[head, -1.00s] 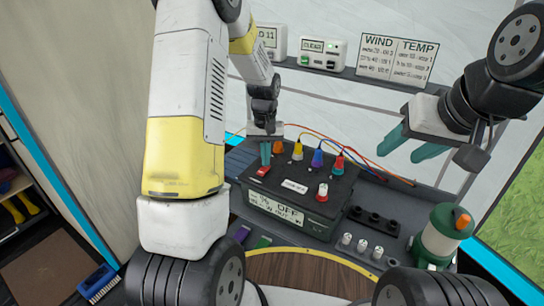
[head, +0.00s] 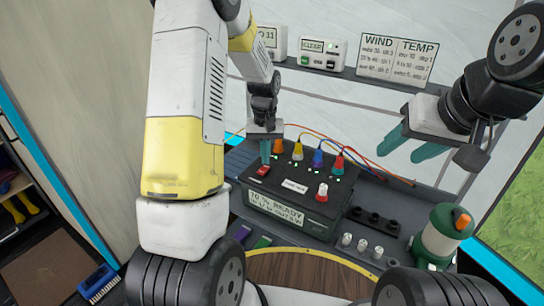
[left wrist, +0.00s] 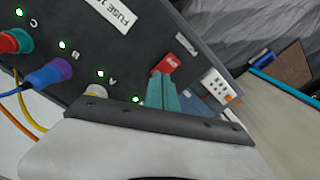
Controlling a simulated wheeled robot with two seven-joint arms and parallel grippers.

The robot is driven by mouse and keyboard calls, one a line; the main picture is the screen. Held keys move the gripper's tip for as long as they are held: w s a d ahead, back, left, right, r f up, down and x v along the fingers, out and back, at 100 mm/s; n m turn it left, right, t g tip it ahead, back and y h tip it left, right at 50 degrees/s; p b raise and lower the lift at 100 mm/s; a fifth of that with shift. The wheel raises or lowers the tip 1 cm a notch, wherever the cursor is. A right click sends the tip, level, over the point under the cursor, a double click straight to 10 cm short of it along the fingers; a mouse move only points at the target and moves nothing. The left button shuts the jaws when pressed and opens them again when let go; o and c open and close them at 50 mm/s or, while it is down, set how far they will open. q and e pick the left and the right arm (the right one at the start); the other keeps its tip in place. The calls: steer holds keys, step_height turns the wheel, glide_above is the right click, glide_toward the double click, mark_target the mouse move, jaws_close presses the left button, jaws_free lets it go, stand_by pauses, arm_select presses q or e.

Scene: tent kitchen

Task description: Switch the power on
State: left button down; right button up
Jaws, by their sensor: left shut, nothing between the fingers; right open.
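The black power box (head: 300,200) stands on the counter, with colored plugs in its top. Small green lights glow by the plugs. My left gripper (head: 265,157) is shut and empty, its teal fingertips at the red switch, touching or just above it. In the left wrist view the fingertips (left wrist: 162,78) cover part of the switch. My right gripper (head: 405,144) is open and empty, up to the right of the box.
A red-and-white knob (head: 322,192) rises from the box's front right. A green lantern (head: 442,236) and several small white-topped pieces (head: 362,245) stand to the right. Cables run behind the plugs. A shelf (head: 350,74) with small devices is on the back wall.

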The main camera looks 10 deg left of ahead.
mark_target(266, 167)
arm_select(q)
steer(key=shift+r, duration=2.65)
steer(key=s+r+m+t+h, duration=0.1)
steer(key=s+r+t, duration=0.2)
steer(key=s+r, duration=0.85)
steer(key=s+d+r+t, duration=0.1)
steer(key=s+r, duration=0.2)
steer(key=s, duration=0.3)
steer(key=s+d+r+m+t+h, duration=0.1)
steer(key=s+r+t, duration=0.1)
steer(key=s, duration=0.4)
steer(key=shift+s+r+m, duration=0.3)
steer(key=shift+s+r, duration=0.05)
steer(key=shift+r, duration=0.55)
steer(key=shift+w+d, duration=0.1)
